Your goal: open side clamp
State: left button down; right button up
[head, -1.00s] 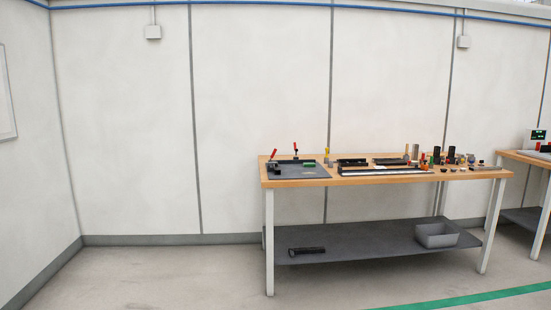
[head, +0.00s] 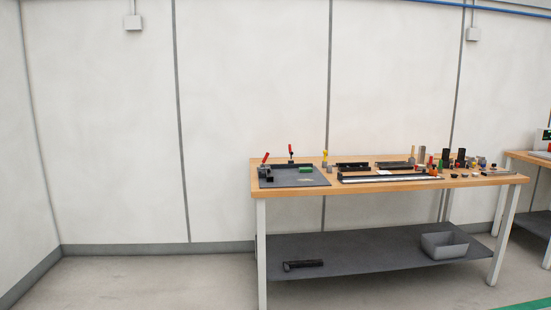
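Two clamps with red handles stand at the left end of the wooden workbench (head: 400,186). The side clamp (head: 265,160) looks to be the one at the left edge of the dark grey fixture plate (head: 305,180), its red handle tilted. The other clamp (head: 291,152) stands at the back edge of the plate with its red handle upright. Both are small at this distance, so I cannot tell their jaw state. A green block (head: 305,170) sits on the plate. Neither of my grippers shows in the head view.
Several dark parts, cylinders and small pieces fill the bench's middle and right. A grey bin (head: 444,246) and a black object (head: 303,264) lie on the lower shelf (head: 370,250). Another bench (head: 530,160) stands at the right. The floor (head: 150,285) at front left is clear.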

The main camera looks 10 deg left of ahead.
aim_at(266, 157)
jog(key=i, duration=1.25)
jog(key=i+j+z, duration=0.15)
jog(key=i, duration=1.15)
